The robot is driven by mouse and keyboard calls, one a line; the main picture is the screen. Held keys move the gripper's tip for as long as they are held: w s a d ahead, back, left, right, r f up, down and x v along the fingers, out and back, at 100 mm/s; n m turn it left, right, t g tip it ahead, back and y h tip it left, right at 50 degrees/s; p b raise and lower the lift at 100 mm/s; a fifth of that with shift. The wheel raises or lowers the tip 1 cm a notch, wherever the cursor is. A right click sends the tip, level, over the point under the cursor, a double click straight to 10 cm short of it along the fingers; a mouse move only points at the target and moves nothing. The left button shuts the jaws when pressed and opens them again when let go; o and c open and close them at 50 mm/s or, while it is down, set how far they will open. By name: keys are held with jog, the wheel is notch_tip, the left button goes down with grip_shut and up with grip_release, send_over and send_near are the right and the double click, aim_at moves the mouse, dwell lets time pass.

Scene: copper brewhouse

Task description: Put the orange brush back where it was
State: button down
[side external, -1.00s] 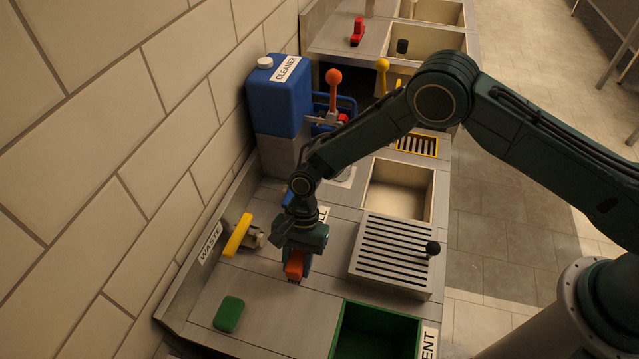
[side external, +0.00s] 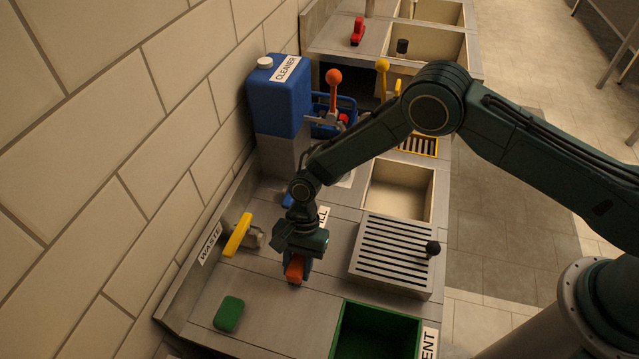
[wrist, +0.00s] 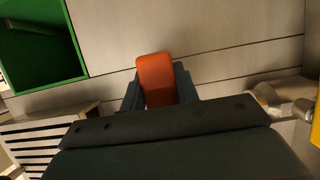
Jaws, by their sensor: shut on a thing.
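The orange brush (side external: 295,269) is between the fingers of my gripper (side external: 297,272), low over the grey counter in the side view. In the wrist view the orange brush (wrist: 156,78) sits between the two dark fingers of my gripper (wrist: 158,88), which are shut on it. Its lower side is hidden, so I cannot tell whether it touches the counter.
A green block (side external: 229,314) lies to the left, and a green-lined bin (side external: 375,332) is at the front right. A slotted drain board (side external: 393,252) with a black knob is to the right. A yellow-handled valve (side external: 237,235) stands near the wall. Bare counter (side external: 290,318) lies in front.

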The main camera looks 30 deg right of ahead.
jog(key=shift+f, duration=0.35)
dwell(0.3)
jog(key=c, duration=1.4)
grip_release()
jog(key=shift+o, duration=0.4)
jog(key=o, duration=0.5)
jog(key=shift+v, duration=4.05)
